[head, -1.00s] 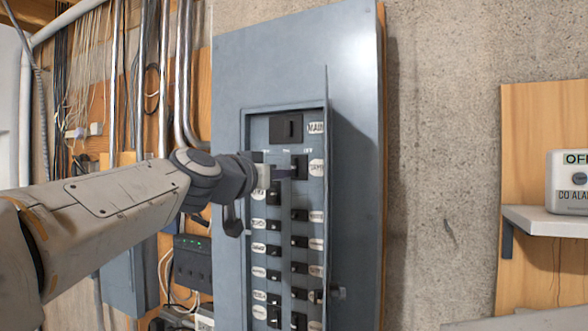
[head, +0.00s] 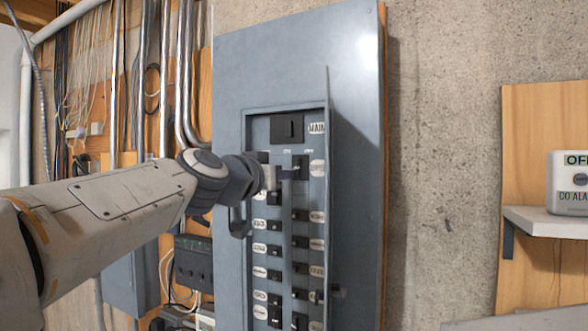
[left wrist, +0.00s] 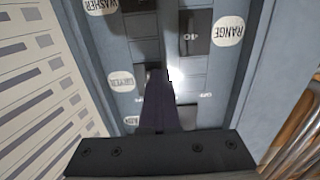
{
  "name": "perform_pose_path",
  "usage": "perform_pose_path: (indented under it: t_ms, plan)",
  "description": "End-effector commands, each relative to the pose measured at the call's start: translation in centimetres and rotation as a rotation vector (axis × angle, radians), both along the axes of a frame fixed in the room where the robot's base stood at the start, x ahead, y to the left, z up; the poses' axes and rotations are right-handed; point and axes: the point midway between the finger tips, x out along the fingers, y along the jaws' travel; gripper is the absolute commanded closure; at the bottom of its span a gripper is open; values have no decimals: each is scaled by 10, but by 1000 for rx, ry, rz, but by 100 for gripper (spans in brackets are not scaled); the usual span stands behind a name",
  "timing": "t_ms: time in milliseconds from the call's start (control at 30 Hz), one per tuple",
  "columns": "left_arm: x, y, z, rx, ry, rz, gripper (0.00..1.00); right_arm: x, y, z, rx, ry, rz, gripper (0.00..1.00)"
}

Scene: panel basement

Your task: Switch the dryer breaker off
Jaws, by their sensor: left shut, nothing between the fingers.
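The dryer breaker (head: 301,162) is the dark switch at the top of the right column, just below the main breaker, in the grey panel (head: 230,80). Its oval label (head: 317,168) reads DRYER in the left wrist view (left wrist: 120,81), which shows the panel upside down. My left gripper (head: 288,174) is shut and empty, its fingertips at the left side of this breaker. In the left wrist view the dark fingers (left wrist: 160,103) cover much of the breaker. I cannot tell whether they touch it, nor the handle's position. My right gripper is not in view.
The main breaker (head: 287,128) sits above, and several other breakers run in two columns below. A CO alarm (head: 568,183) rests on a shelf (head: 545,220) at right. Bare concrete lies between.

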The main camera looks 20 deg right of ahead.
Motion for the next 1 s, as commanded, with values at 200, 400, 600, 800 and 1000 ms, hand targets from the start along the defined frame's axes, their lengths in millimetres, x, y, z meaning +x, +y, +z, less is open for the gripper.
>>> perform_pose_path:
  t_ms: [200, 400, 600, 800, 1000]
  plan:
    - [-4, -4, 0, 0, 1, -7, 100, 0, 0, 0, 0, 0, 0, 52]
    - [-2, -2, -1, 0, 1, -3, 100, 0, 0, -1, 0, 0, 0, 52]
    - [1, 1, -1, 0, 0, -1, 100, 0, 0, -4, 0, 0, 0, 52]
    - [1, 1, 0, -1, 1, -1, 100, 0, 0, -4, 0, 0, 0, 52]
    - [-5, 9, -1, -2, 0, -1, 100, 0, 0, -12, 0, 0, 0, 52]
